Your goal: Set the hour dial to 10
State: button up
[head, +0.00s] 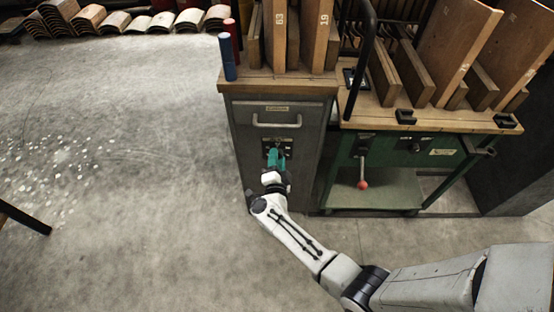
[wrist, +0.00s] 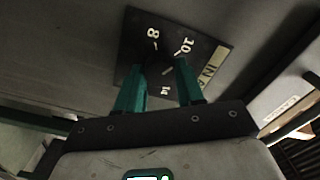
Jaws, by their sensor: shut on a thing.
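The hour dial's dark plate (wrist: 170,32) fills the upper middle of the wrist view, on a grey cabinet front. White marks 8, 10 and 14 show, each beside a tick; other marks are hidden. In the head view the plate (head: 290,148) is below the drawer handle. My gripper (wrist: 160,70) has its teal fingers up against the plate, apart and shut on the dial's knob between them. The knob itself is mostly hidden in shadow, so I cannot tell which mark it points to. My gripper (head: 275,154) also covers part of the plate in the head view.
The grey cabinet (head: 240,125) has a drawer handle (head: 277,121) above the dial. A green bench (head: 440,155) with a red-knobbed lever (head: 363,184) stands at right. Wooden boards (head: 318,30) and a blue cylinder (head: 227,57) are on top. The floor at left is open.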

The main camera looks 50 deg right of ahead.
dwell(0.3)
jog(key=o, duration=1)
jog(key=shift+o, duration=0.2)
jog(key=p+v, duration=0.2)
jog(key=v, duration=0.8)
jog(key=shift+s+a, duration=0.3)
jog(key=shift+w, duration=0.1)
